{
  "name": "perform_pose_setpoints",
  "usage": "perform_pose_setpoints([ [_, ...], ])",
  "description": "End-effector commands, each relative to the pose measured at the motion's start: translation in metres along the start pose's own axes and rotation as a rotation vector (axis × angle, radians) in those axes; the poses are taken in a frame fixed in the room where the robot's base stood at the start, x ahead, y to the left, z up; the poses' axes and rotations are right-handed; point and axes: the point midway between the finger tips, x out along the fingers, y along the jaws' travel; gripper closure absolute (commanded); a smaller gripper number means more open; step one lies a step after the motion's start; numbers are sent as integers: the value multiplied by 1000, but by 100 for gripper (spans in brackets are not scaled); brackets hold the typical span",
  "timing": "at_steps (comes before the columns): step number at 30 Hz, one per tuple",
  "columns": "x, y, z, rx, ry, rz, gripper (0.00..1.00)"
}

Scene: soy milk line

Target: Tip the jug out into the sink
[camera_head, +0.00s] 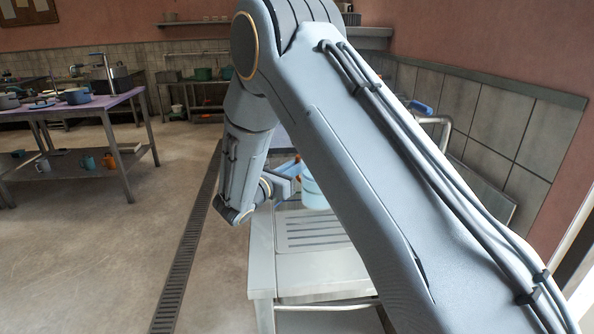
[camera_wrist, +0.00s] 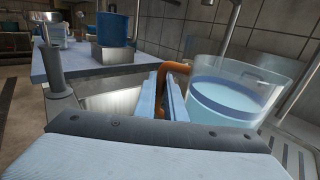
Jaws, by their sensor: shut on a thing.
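The jug is a clear, bluish vessel with an orange handle and pale liquid in it. It is at the right in the wrist view (camera_wrist: 238,98) and partly behind my arm in the head view (camera_head: 313,196). My gripper (camera_wrist: 172,92) is shut on the jug's handle (camera_wrist: 178,68). In the head view my gripper (camera_head: 287,172) is left of the jug. The jug looks about upright, above the far part of the steel sink unit (camera_head: 262,250). The unit's ribbed drainboard shows in front; my arm hides the basin and much of the jug.
A tap (camera_head: 440,122) stands by the tiled wall on the right. In the wrist view, a pale blue table (camera_wrist: 70,66) holds a blue pot (camera_wrist: 113,29) on a steel block. A purple-topped table (camera_head: 70,108) is at the far left. Floor left of the sink unit is clear.

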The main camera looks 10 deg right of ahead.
Motion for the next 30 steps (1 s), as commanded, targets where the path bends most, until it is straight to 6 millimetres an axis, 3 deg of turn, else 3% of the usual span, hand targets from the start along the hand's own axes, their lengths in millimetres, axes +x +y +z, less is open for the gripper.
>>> perform_pose_setpoints([
  [22, 1, 6, 54, 462, -92, 1, 100],
  [30, 0, 3, 57, 506, -100, 0, 100],
])
